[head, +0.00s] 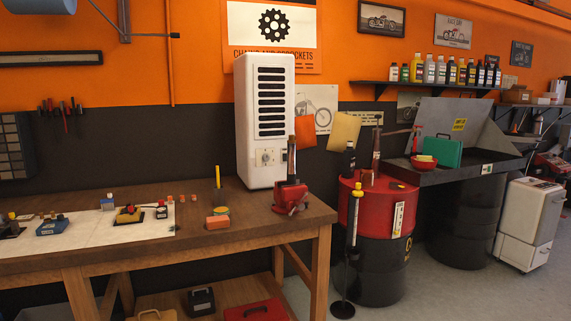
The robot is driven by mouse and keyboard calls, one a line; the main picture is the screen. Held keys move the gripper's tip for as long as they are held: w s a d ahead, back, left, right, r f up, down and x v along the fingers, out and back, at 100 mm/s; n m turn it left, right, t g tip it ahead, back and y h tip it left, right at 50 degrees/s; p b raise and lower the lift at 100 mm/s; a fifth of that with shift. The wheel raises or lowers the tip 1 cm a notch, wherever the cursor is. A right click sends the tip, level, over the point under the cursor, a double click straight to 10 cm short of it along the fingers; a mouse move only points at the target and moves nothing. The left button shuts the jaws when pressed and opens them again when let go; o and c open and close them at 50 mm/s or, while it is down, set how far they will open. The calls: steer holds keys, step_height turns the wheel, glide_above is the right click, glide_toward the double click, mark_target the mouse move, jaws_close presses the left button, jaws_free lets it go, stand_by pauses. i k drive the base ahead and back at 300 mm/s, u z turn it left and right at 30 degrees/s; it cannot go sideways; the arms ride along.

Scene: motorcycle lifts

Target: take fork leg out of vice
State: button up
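A red vice (290,196) stands on the right end of the wooden workbench (262,222). A dark upright tube with a lighter band, which looks like the fork leg (291,158), rises from the vice in front of the white heater cabinet. Its lower end is hidden by the vice, and I cannot tell how tightly the jaws hold it. My gripper is not in this view.
The tall white cabinet (265,120) stands close behind the vice. A yellow-tipped item (218,178) and orange blocks (217,222) are left of it. A red-topped drum (378,190) and a thin stand (353,220) are to the right. Floor at front right is clear.

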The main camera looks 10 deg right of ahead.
mark_target(291, 148)
steer(key=i, duration=0.85)
steer(key=u, duration=0.45)
steer(key=k, duration=0.15)
steer(key=z, duration=2.95)
